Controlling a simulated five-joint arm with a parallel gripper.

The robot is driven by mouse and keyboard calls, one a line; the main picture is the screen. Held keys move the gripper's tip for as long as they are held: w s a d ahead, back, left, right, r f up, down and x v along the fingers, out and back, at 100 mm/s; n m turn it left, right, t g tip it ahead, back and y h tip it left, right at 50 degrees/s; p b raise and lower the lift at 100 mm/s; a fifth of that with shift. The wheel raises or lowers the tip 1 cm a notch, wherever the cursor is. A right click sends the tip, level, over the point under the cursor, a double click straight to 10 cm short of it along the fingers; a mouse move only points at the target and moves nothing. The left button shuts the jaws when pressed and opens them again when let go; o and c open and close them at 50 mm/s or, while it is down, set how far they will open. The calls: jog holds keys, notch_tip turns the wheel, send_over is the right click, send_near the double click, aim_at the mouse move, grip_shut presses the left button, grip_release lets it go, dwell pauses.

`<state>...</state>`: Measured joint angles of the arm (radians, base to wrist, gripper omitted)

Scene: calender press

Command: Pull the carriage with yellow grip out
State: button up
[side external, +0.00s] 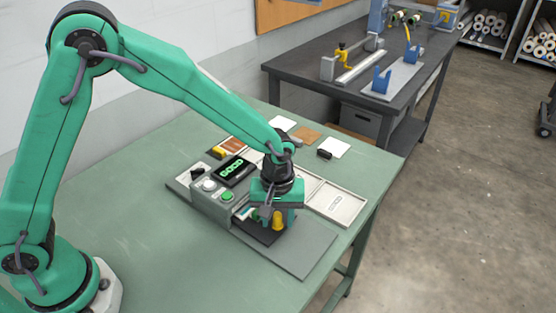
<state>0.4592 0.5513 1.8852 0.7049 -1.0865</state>
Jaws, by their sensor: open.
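The carriage's yellow grip (278,221) stands upright on a dark plate (256,230) at the front of the grey press (207,206). My gripper (269,216) points down over the grip, with its fingers around or beside it; I cannot tell whether they touch it. The gripper is open. My gripper body hides part of the carriage and of the press's right end. A grey base plate (305,250) extends in front of the press toward the lower right.
The press bears a dark screen reading GOOD (233,170) and a green button (227,196). A white tray (338,203) lies to the right. Sample cards (306,135) and a black-handled block (324,154) lie behind. The green table (130,220) is clear at the left and front.

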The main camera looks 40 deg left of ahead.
grip_shut()
jog(key=shift+d, duration=0.1)
jog(key=d, duration=0.9)
jog(key=shift+d, duration=0.3)
grip_release()
jog(key=shift+r, duration=0.1)
notch_tip(320, 180, up, 8)
dwell(0.3)
